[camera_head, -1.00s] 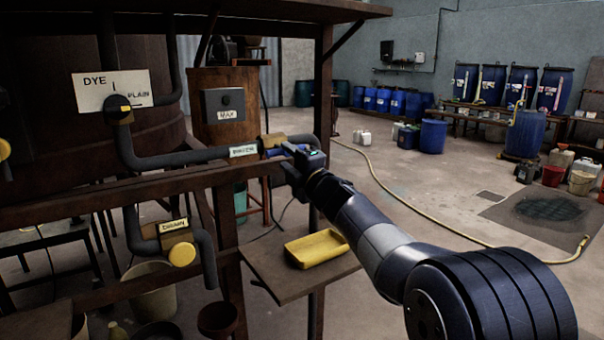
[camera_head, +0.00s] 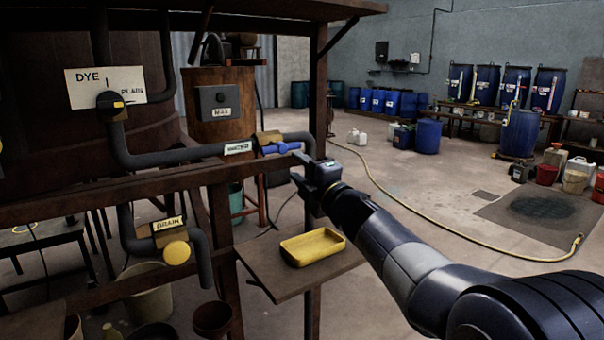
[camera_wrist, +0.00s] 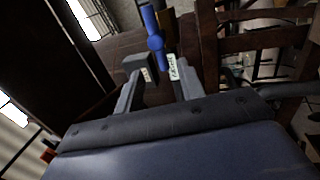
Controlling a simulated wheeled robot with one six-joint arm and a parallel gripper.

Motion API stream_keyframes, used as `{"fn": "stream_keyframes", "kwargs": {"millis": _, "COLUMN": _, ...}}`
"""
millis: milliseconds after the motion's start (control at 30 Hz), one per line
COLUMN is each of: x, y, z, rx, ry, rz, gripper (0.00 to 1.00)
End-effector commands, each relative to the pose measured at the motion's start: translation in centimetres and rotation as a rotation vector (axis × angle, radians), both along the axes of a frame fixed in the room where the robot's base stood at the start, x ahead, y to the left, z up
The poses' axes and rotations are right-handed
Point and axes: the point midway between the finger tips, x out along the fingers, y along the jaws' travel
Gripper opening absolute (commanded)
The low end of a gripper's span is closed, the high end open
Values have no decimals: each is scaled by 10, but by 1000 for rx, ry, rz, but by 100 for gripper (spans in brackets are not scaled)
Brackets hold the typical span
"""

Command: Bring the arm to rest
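My gripper (camera_head: 300,168) is just below and to the right of a blue valve handle (camera_head: 282,147) on the grey pipe. In the wrist view my two fingers (camera_wrist: 158,92) stand apart with nothing between them. The blue handle (camera_wrist: 153,30) shows beyond the fingertips, apart from them. My arm reaches in from the lower right of the head view, over open floor.
A wooden frame beam (camera_head: 130,186) runs below the pipe. A yellow tray (camera_head: 313,247) lies on a small shelf (camera_head: 285,283) under my gripper. A yellow drain valve (camera_head: 176,254) is at lower left. A hose (camera_head: 440,229) lies on the floor.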

Motion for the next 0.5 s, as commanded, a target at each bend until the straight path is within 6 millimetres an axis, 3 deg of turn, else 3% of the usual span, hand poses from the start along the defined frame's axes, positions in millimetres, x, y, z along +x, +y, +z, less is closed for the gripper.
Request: {"fn": "stream_keyframes", "kwargs": {"millis": 500, "x": 64, "y": 44, "z": 17, "rx": 1, "ry": 1, "rz": 2, "gripper": 37}}
